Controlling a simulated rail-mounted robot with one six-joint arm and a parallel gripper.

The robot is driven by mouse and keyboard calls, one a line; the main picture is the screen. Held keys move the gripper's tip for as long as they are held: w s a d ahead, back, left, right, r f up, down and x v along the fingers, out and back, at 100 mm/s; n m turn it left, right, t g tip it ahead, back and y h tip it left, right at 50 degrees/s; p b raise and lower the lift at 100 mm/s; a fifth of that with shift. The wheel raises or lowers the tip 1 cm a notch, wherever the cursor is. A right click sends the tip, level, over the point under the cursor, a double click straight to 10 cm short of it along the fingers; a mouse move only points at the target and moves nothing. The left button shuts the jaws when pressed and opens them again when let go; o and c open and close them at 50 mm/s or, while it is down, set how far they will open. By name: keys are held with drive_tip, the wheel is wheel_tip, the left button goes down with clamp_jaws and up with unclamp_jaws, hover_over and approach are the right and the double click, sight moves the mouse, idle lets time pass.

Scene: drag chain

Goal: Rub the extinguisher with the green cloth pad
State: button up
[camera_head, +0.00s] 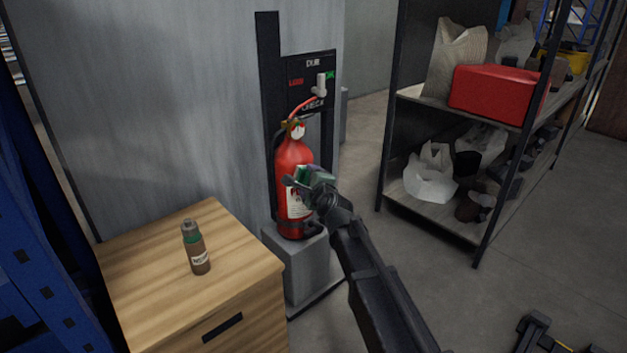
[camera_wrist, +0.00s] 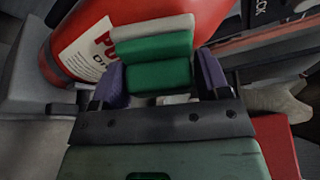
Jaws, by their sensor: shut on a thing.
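The red extinguisher (camera_head: 292,165) stands upright on a grey block against the wall panel, with a white label on its front. In the wrist view the extinguisher (camera_wrist: 60,58) fills the upper left, with its label partly covered. The green cloth pad (camera_wrist: 157,60) has a pale grey layer on its far side. My gripper (camera_wrist: 160,82) is shut on the pad, with a purple-grey finger on each side. In the head view the pad (camera_head: 312,174) is at the extinguisher's front right, over the label's upper part. It looks very close to the extinguisher; I cannot tell whether they touch.
A wooden cabinet (camera_head: 180,280) at the lower left carries a brown bottle (camera_head: 196,248). The grey block (camera_head: 297,268) supports the extinguisher. A shelf rack (camera_head: 437,212) at the right holds a red box (camera_head: 497,93) and bags. The floor at the right is mostly clear.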

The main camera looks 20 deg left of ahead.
drive_tip(key=s+d, duration=0.3)
drive_tip(key=d, duration=0.2)
drive_tip(key=shift+d, duration=0.15)
drive_tip(key=d, duration=0.1)
drive_tip(key=s+d, duration=0.1)
drive_tip(key=shift+s+d, duration=0.15)
drive_tip(key=shift+d, duration=0.15)
idle(0.6)
wheel_tip(320, 180, up, 52)
drive_tip(key=p, duration=5.2)
drive_tip(key=shift+f, duration=0.15)
